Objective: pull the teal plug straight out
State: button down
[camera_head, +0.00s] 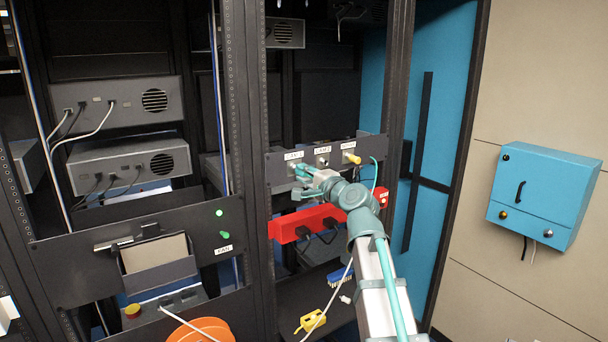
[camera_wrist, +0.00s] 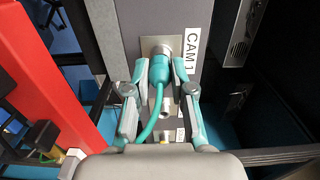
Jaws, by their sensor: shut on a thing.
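The teal plug (camera_wrist: 154,77) sits at the metal socket (camera_wrist: 158,46) beside the CAM 1 label (camera_wrist: 192,48) in the wrist view. Its nose meets the socket, and I cannot tell how deep it is in. A teal cable (camera_wrist: 146,128) curves back from it. My gripper (camera_wrist: 158,76) is shut on the plug, one finger on each side. In the head view my gripper (camera_head: 304,183) is at the left end of the grey socket panel (camera_head: 374,147) and hides most of the plug.
Further along the panel are a middle socket (camera_head: 322,161) and a yellow plug (camera_head: 353,159). A red power strip (camera_head: 290,228) with black plugs is just below my gripper. Rack posts (camera_head: 396,80) stand on both sides. An orange reel (camera_head: 203,331) is lower left.

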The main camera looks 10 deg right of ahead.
jog(key=shift+v, duration=1.5)
jog(key=shift+v, duration=1.55)
